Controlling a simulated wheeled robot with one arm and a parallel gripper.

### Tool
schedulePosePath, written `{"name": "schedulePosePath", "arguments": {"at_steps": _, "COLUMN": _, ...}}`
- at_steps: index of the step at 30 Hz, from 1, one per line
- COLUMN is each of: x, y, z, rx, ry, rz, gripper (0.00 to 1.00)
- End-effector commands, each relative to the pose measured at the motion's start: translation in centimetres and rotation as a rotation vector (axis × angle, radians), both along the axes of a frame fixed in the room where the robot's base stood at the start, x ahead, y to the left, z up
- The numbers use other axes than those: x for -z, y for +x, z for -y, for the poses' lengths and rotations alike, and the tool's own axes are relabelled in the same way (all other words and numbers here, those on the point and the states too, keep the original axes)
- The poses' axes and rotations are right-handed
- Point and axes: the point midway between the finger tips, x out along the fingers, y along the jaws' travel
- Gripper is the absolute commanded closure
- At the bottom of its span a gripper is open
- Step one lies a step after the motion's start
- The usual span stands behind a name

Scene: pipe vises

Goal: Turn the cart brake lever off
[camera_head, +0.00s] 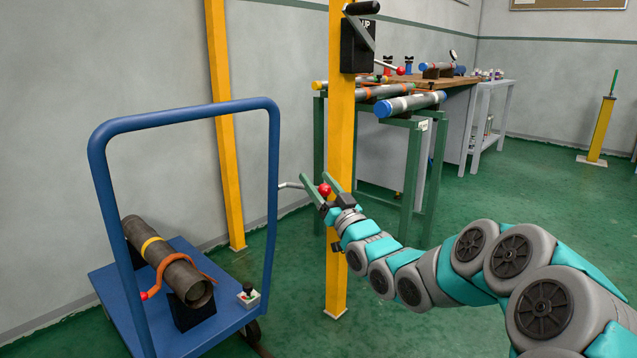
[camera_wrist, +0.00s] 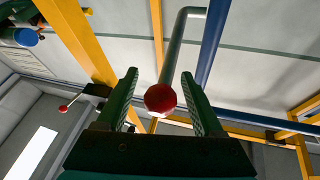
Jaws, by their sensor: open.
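The blue cart (camera_head: 274,200) stands at the left with its tall hoop handle upright. The brake lever (camera_head: 291,185) is a bent grey rod on the handle's right post, ending in a red ball knob (camera_head: 325,190). In the wrist view the lever's rod (camera_wrist: 174,50) runs down from the top to the red ball (camera_wrist: 160,98). My gripper (camera_head: 318,180) has green fingers and is open, with the ball between them in the picture. Gaps show on both sides, and I cannot tell whether either finger touches it.
A yellow post (camera_head: 340,140) with a black crank box (camera_head: 358,45) stands right behind my gripper. A strapped pipe (camera_head: 155,250) lies on the cart deck. A green pipe stand (camera_head: 412,165) and workbench are farther back. Open green floor lies to the right.

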Motion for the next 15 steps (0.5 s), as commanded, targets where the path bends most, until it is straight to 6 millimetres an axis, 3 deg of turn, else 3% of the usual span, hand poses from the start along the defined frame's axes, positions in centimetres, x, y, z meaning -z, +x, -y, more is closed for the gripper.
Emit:
{"name": "schedulePosePath", "arguments": {"at_steps": 8, "x": -0.02, "y": 0.12, "z": -0.06, "rx": 0.000, "ry": 0.000, "rz": 0.000, "gripper": 0.31}}
{"name": "schedulePosePath", "arguments": {"at_steps": 15, "x": -0.01, "y": 0.11, "z": -0.07, "rx": 0.000, "ry": -0.001, "rz": -0.001, "gripper": 0.56}}
